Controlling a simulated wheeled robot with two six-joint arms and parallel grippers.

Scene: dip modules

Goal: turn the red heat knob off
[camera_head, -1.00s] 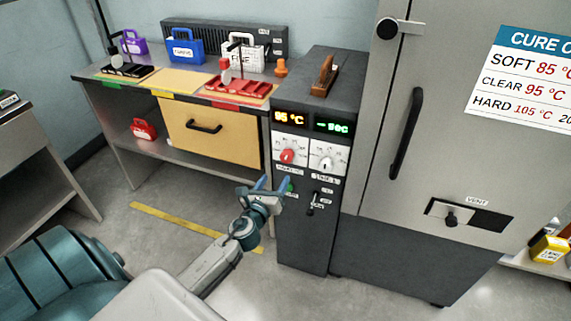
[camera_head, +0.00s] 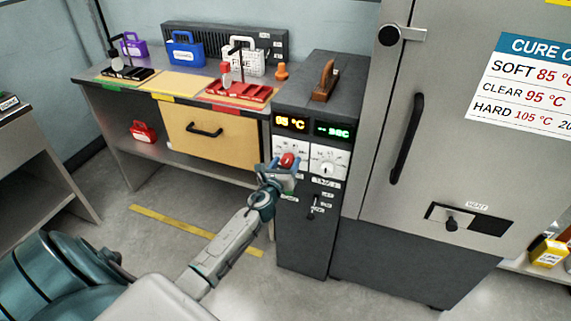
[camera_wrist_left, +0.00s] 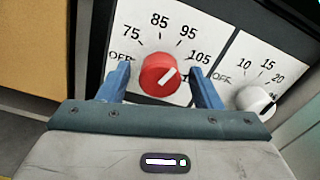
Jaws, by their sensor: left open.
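The red heat knob (camera_head: 287,160) is on the white upper-left dial plate of the dark control cabinet. OFF is printed at the dial's left. My left gripper (camera_head: 282,167) is in front of the knob, open. In the wrist view its blue fingers (camera_wrist_left: 160,80) stand one on each side of the knob, with gaps visible; contact is not seen. My right gripper is not in view.
A white knob (camera_wrist_left: 254,100) sits right of the red one. Lit displays (camera_head: 291,122) are above the dials. A black lever (camera_head: 312,206) is below. The oven door handle (camera_head: 406,139) juts out at the right. A workbench with a yellow drawer (camera_head: 212,137) stands left.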

